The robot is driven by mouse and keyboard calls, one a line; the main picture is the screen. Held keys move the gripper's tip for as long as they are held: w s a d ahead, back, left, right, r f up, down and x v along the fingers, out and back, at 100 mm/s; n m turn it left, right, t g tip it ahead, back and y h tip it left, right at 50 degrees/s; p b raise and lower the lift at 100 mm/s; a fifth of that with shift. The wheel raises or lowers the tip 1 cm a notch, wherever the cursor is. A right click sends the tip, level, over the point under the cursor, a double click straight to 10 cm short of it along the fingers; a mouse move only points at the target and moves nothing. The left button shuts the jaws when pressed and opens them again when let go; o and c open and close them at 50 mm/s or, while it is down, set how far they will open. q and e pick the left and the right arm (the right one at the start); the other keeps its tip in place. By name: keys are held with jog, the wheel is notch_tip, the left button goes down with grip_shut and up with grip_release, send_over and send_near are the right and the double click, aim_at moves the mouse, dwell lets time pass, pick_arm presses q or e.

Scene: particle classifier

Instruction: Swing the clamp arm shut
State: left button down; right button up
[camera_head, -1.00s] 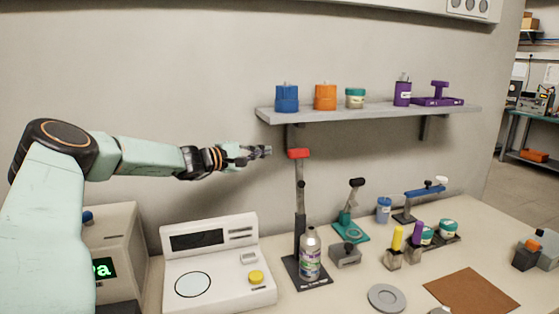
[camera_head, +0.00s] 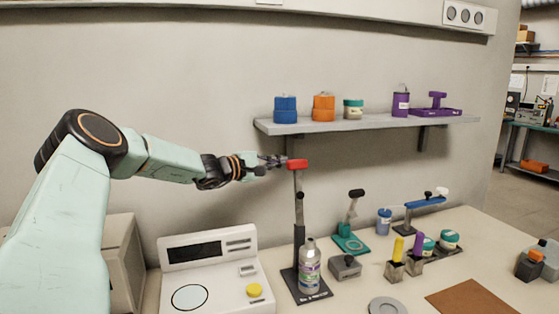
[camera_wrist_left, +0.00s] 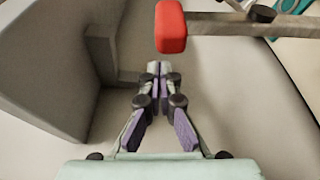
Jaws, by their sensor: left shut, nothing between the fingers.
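A clamp arm (camera_head: 299,208) with a red tip (camera_head: 298,165) stands upright on a black base (camera_head: 309,287), where a silver bottle (camera_head: 309,266) also stands. My left gripper (camera_head: 284,161) is shut and empty, its fingertips just left of the red tip in the head view. In the left wrist view the shut fingers (camera_wrist_left: 155,68) lie just below the red tip (camera_wrist_left: 171,27); I cannot tell whether they touch it. A teal stand with a black-tipped arm (camera_head: 352,215) and a blue arm with a white tip (camera_head: 424,202) are further right. My right gripper is not in view.
A grey wall shelf (camera_head: 365,126) with several containers hangs behind and above the red tip. A white device (camera_head: 213,268) with a yellow button stands left of the black base. A grey block (camera_head: 344,268) sits just right of it.

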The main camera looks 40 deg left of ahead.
pick_arm(q)
jog(key=shift+s+d+r, duration=0.1)
jog(key=shift+s+d, duration=0.3)
jog(key=shift+d, duration=0.15)
jog(key=shift+w, duration=0.1)
